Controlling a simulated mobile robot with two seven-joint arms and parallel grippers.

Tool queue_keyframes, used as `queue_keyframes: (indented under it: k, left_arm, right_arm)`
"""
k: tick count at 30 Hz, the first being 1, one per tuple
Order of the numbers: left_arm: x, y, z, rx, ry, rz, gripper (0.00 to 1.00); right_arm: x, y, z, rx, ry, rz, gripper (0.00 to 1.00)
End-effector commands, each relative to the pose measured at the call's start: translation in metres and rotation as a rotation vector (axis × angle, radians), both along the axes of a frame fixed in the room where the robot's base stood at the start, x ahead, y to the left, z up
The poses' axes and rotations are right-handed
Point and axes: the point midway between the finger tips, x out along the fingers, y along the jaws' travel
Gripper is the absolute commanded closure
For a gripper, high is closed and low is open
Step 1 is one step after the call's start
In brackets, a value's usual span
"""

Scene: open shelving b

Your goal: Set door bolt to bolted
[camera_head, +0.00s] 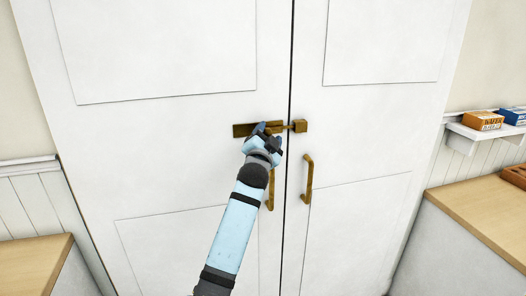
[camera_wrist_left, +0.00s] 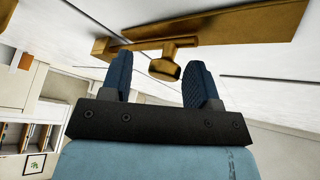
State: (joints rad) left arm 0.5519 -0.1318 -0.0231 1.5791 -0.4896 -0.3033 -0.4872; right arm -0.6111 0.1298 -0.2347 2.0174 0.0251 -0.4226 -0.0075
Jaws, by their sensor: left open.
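The brass door bolt (camera_head: 243,130) is mounted on the left door of a white double-door cabinet. A thin brass rod runs right from its plate toward a brass keeper block (camera_head: 300,126) on the right door, across the seam. My left gripper (camera_head: 267,130) is at the right part of the bolt plate and hides some of it. In the left wrist view its two blue fingers are apart, with the bolt's brass knob (camera_wrist_left: 164,70) between the fingertips; I cannot tell whether they touch it. My right gripper is not in view.
Two brass handles hang below the bolt, the left one (camera_head: 270,190) close to my left wrist and the right one (camera_head: 307,180) across the seam. A small shelf with boxes (camera_head: 483,121) is at right. Wooden-topped counters stand at both lower sides.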

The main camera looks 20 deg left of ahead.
Motion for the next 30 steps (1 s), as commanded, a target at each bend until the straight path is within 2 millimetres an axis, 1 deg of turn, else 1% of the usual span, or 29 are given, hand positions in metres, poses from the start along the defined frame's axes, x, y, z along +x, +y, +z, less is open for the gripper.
queue_keyframes:
  k: [9,12,15,18,21,30]
  left_arm:
    - [-0.067,-0.006,-0.022,0.000,0.002,-0.001,0.45]
    - [-0.087,-0.009,-0.027,0.000,0.003,-0.001,0.45]
    - [-0.102,-0.010,-0.031,0.000,0.003,-0.001,0.45]
    - [-0.113,-0.011,-0.034,0.000,0.003,-0.001,0.45]
    - [-0.119,-0.012,-0.035,0.000,0.003,-0.001,0.45]
    - [-0.120,-0.012,-0.035,0.000,0.002,-0.002,0.45]
  right_arm:
    - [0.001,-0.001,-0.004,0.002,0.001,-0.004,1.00]
    - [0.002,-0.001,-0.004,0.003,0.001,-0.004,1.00]
    - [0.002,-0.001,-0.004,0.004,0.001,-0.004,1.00]
    - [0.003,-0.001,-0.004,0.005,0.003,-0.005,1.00]
    - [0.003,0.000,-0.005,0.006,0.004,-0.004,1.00]
    - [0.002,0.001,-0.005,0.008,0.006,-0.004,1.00]
